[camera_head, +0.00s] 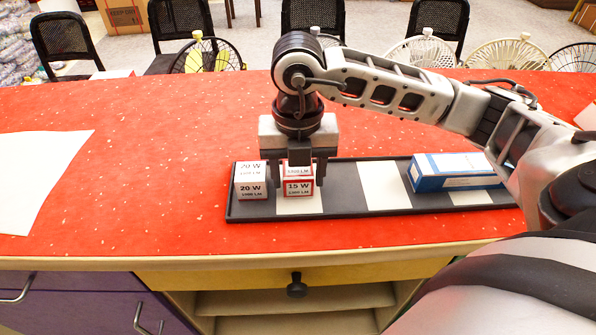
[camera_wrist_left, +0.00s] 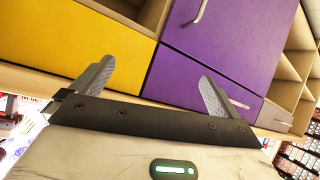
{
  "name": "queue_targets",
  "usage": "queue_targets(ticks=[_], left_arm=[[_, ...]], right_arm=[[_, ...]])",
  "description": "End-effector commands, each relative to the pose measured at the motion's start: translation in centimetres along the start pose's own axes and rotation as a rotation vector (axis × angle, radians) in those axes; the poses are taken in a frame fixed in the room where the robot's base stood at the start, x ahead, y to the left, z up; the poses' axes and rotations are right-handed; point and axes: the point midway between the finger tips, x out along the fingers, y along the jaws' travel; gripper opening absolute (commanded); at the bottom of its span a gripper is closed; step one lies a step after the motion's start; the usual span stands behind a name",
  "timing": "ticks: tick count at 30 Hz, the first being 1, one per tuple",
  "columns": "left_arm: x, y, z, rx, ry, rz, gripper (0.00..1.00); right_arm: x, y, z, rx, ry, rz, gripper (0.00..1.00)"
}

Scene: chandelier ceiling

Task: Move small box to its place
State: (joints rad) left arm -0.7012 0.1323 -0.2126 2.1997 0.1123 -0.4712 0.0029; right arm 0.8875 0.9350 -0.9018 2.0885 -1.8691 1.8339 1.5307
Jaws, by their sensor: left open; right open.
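A small white box with red edges marked 15 W (camera_head: 299,188) stands on a white patch of a dark tray (camera_head: 342,206) on the red counter. My right gripper (camera_head: 299,180) points down over this box, open, with one finger on each side; contact cannot be told. A white box marked 20 W (camera_head: 251,189) stands just left of it at the tray's left end. A larger blue and white box (camera_head: 455,171) lies at the tray's right. My left gripper (camera_wrist_left: 155,88) is open and empty in the left wrist view, facing the cabinet fronts.
A bare white patch (camera_head: 384,186) lies on the tray between the small boxes and the blue box. A white sheet (camera_head: 40,180) lies on the counter at left. Purple and yellow cabinet fronts (camera_wrist_left: 225,40) are near my left gripper. Chairs stand behind the counter.

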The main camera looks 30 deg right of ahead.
Motion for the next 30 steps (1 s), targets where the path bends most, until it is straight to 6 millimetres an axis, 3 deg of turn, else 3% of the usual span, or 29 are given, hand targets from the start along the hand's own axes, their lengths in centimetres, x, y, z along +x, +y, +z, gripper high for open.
queue_targets(ticks=[15,21,30], left_arm=[[-0.3,-0.1,-0.6,0.010,-0.008,-0.007,1.00],[-0.2,-0.2,-0.4,0.017,-0.015,-0.011,1.00],[-0.1,-0.2,-0.6,0.020,-0.011,-0.011,1.00]], right_arm=[[-10.4,0.0,0.1,0.001,-0.006,0.003,0.54],[-11.6,0.0,0.0,0.000,-0.003,0.002,0.54],[-11.6,0.0,0.0,0.000,-0.001,0.002,0.54]])
